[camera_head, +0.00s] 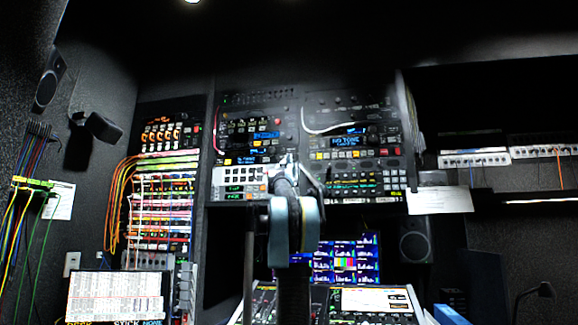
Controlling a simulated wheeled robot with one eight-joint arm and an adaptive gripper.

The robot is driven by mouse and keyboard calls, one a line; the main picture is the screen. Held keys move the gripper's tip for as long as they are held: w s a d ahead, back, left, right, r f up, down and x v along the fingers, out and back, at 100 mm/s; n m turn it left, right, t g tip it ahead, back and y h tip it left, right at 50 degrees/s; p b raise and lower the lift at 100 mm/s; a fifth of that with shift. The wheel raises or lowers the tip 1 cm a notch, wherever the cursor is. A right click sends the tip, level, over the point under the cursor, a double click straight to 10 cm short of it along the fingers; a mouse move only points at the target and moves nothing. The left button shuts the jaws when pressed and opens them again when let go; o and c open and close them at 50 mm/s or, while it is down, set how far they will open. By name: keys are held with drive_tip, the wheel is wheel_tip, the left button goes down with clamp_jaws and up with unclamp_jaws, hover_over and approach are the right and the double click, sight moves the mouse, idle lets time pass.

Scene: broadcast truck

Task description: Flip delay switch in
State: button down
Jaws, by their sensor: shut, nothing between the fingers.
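My gripper (288,163) is shut and empty. It is raised in the middle of the head view, in front of the equipment rack, at the right end of a light grey panel (237,184). That panel has a row of dark square buttons and small green displays. I cannot tell whether the gripper touches it. No switch is clearly marked as the delay switch; labels are too small to read. My arm hides part of the rack and the screen below.
Rack units with blue displays (350,141) stand behind the gripper. A patch bay with coloured cables (165,190) is at left. A multi-view screen (345,262) and a console (375,300) lie below. A speaker (415,247) and paper sheet (440,200) are at right.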

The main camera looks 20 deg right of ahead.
drive_tip(key=v, duration=1.1)
drive_tip(key=shift+w+d+f, duration=0.15)
drive_tip(key=shift+d+f, duration=0.2)
drive_tip(key=shift+f, duration=0.05)
